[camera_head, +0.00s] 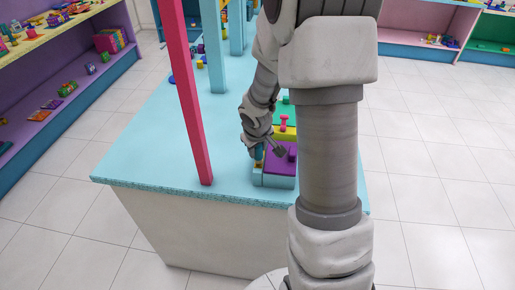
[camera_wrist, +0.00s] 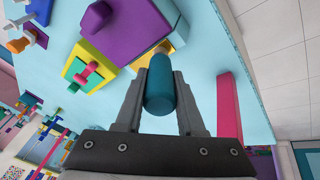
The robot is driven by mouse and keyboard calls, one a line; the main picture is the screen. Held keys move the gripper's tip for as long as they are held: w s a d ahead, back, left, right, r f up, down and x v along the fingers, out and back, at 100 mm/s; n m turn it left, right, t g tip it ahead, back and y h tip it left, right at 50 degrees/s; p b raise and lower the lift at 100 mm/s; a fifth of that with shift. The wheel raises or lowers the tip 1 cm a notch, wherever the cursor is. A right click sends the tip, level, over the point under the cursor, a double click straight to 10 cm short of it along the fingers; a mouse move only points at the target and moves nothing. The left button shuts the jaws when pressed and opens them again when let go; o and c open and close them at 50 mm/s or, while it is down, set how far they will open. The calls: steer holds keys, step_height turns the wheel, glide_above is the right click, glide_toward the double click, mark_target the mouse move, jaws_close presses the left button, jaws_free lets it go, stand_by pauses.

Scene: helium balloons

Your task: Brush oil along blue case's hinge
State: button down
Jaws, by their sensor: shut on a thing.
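The blue case (camera_head: 281,183) is a light blue box with a purple panel on top, near the front edge of the table. Its light blue edge (camera_wrist: 172,15) and purple top (camera_wrist: 122,32) show at the top of the wrist view. My gripper (camera_head: 262,148) is at the case's left side. In the wrist view my gripper (camera_wrist: 160,76) is shut on a teal cylindrical handle (camera_wrist: 160,95), probably the brush. A small yellow-orange part shows by its far end, close to the case. The hinge and the bristle contact cannot be made out.
The light blue table (camera_head: 150,150) carries a yellow-green block with a pink knob (camera_wrist: 88,72) beside the case. A red post (camera_head: 190,100) stands left of my arm. Blue posts (camera_head: 213,45) stand farther back. The table's left front is clear.

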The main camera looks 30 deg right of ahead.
steer(key=shift+f, duration=0.25)
steer(key=shift+w+d+r+p, duration=0.25)
steer(key=shift+w+p, duration=0.1)
steer(key=shift+w, duration=0.1)
steer(key=shift+w+d+f+p, duration=0.1)
steer(key=shift+w+d+p, duration=0.2)
steer(key=shift+w+d, duration=0.25)
steer(key=shift+a, duration=0.1)
steer(key=shift+f, duration=0.2)
steer(key=shift+s+a+b, duration=0.4)
steer(key=shift+s+b, duration=0.05)
steer(key=shift+b, duration=0.15)
steer(key=shift+s+a+r+b, duration=0.1)
steer(key=shift+s+a+b, duration=0.4)
steer(key=shift+s, duration=0.3)
steer(key=shift+s+a+r+b, duration=0.1)
steer(key=shift+s+a+b, duration=0.4)
steer(key=shift+s, duration=0.3)
